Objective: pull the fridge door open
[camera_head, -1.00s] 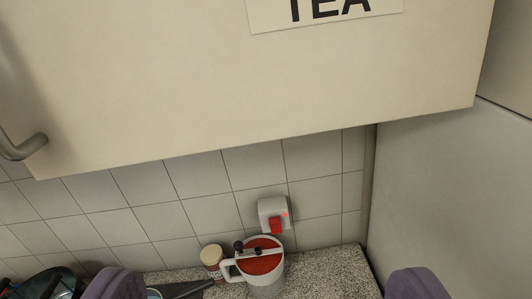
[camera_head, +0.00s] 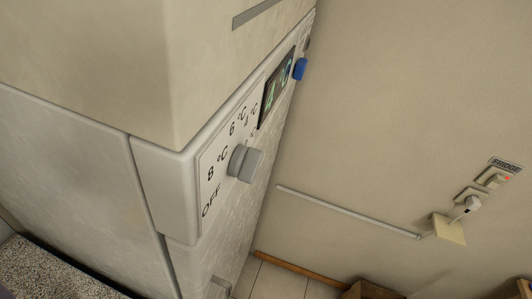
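The fridge stands at the left of centre, seen at a steep tilt. Its upper front panel (camera_head: 215,165) carries a grey dial (camera_head: 245,163), temperature marks and a dark display (camera_head: 275,92) with green digits. The pale fridge door (camera_head: 222,255) lies below the panel. Part of a grey handle (camera_head: 220,287) shows at the bottom edge; the rest is out of frame. The door looks closed as far as it shows. I cannot make out my gripper's fingers in this view.
A pale cupboard (camera_head: 90,50) overhangs the fridge top. A speckled counter (camera_head: 45,270) is at bottom left. A wall socket (camera_head: 450,228) and a switch labelled FRIDGE (camera_head: 492,178) are on the right wall. Brown boxes (camera_head: 370,290) stand low right. Tiled floor (camera_head: 275,280) shows between.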

